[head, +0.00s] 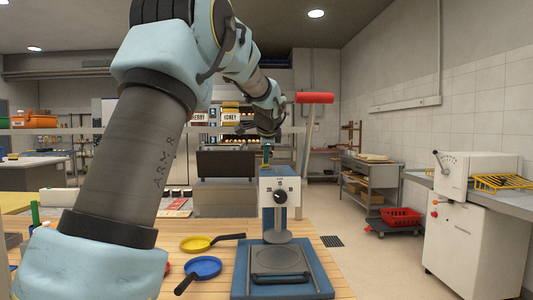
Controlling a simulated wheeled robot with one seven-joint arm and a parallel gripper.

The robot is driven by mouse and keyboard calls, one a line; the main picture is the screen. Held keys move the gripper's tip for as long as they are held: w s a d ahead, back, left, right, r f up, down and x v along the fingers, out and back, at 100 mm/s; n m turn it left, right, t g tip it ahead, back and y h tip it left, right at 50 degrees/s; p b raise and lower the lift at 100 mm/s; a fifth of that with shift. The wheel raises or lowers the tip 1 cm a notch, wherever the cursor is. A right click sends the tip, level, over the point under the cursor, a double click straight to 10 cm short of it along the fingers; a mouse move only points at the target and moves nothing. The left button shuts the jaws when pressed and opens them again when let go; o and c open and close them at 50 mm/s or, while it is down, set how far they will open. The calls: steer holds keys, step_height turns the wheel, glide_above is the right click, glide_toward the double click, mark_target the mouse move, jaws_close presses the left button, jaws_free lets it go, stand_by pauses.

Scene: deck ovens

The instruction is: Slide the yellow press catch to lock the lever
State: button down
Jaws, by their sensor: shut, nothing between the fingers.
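The press stands on the wooden table, with a white head (279,192) carrying a black dial, a round plate below it and a blue base (242,284). Its lever (309,150) stands nearly upright to the right of the head and ends in a red handle (315,97). My gripper (266,143) points down just above the left part of the press head. It is shut with nothing held. A small yellowish part (267,168) shows at the head's top, under the fingers. It may be the catch; the fingers partly hide it, and I cannot tell whether they touch it.
A yellow pan (197,244) and a blue pan (203,267) lie on the wooden table (225,290) left of the press. My arm covers much of the left side. A white machine (470,235) and a red basket (400,219) stand to the right, with open floor between.

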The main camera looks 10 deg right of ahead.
mark_target(266, 165)
stand_by(0.3)
steer(key=shift+w+d+r+p, duration=0.1)
steer(key=shift+w+d+p, duration=0.05)
steer(key=shift+w+p, duration=0.5)
steer(key=shift+w+d+r+p, duration=0.1)
steer(key=shift+w+p, duration=0.45)
steer(key=shift+w, duration=0.05)
steer(key=shift+w+f, duration=0.15)
steer(key=shift+w, duration=0.15)
